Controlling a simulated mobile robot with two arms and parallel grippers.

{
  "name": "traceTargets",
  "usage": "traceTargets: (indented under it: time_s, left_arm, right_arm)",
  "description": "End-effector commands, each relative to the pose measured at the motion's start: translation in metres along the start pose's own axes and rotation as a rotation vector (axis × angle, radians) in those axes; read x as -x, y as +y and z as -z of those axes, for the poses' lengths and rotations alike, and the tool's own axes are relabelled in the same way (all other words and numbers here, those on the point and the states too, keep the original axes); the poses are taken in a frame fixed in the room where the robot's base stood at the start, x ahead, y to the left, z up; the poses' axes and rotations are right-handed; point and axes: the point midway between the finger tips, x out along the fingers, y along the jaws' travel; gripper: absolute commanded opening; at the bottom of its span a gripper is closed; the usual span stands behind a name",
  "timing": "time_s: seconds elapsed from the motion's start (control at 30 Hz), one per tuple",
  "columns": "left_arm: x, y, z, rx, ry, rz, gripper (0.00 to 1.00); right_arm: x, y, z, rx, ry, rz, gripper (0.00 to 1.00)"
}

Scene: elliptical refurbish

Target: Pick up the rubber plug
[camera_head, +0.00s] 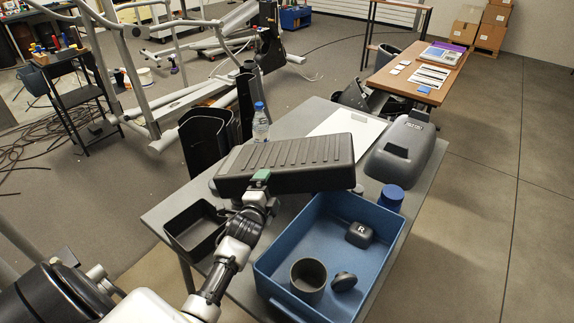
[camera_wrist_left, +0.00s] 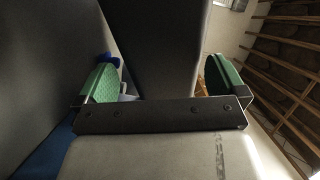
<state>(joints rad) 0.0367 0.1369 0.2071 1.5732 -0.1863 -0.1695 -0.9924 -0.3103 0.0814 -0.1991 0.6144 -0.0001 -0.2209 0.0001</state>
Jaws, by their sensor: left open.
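A small dark round piece (camera_head: 344,282), which may be the rubber plug, lies in the blue bin (camera_head: 292,240) on the grey table. My left gripper (camera_head: 260,177) is at the near side of a large black ribbed pedal (camera_head: 290,157), behind the bin from my view. In the left wrist view, my left gripper's green fingers (camera_wrist_left: 160,78) are apart, with a dark broad part (camera_wrist_left: 152,50) between them. Gaps show beside the fingers, and contact is unclear. My right gripper is not in view.
The blue bin also holds a dark cup (camera_head: 308,281) and a block marked R (camera_head: 359,235). A black tray (camera_head: 196,230), a water bottle (camera_head: 261,122), a blue-capped container (camera_head: 391,197) and a grey housing (camera_head: 402,148) stand on the table (camera_head: 160,212).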

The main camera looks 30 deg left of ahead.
Motion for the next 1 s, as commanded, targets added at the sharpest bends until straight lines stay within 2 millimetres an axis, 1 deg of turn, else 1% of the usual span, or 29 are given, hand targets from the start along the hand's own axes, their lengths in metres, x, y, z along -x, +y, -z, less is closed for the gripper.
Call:
traceTargets:
  time_s: [0.07, 0.2, 0.4, 0.5, 0.73, 1.0]
  left_arm:
    - [-0.005, -0.001, 0.000, 0.000, 0.000, 0.001, 1.00]
    - [-0.024, -0.004, -0.002, 0.000, 0.000, 0.001, 1.00]
    - [-0.047, -0.003, -0.004, 0.000, 0.000, 0.001, 1.00]
    - [-0.052, -0.003, -0.004, 0.000, 0.000, 0.000, 1.00]
    - [-0.052, -0.003, -0.004, 0.000, 0.000, 0.000, 1.00]
    - [-0.052, -0.003, -0.004, 0.000, 0.000, 0.000, 0.59]
  right_arm:
    - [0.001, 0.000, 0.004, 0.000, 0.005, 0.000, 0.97]
    - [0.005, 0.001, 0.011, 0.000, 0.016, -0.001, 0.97]
    - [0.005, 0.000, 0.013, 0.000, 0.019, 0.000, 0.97]
    - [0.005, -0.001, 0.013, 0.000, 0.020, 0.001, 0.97]
    - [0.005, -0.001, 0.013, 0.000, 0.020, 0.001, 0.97]
    - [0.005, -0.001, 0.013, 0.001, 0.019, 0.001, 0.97]
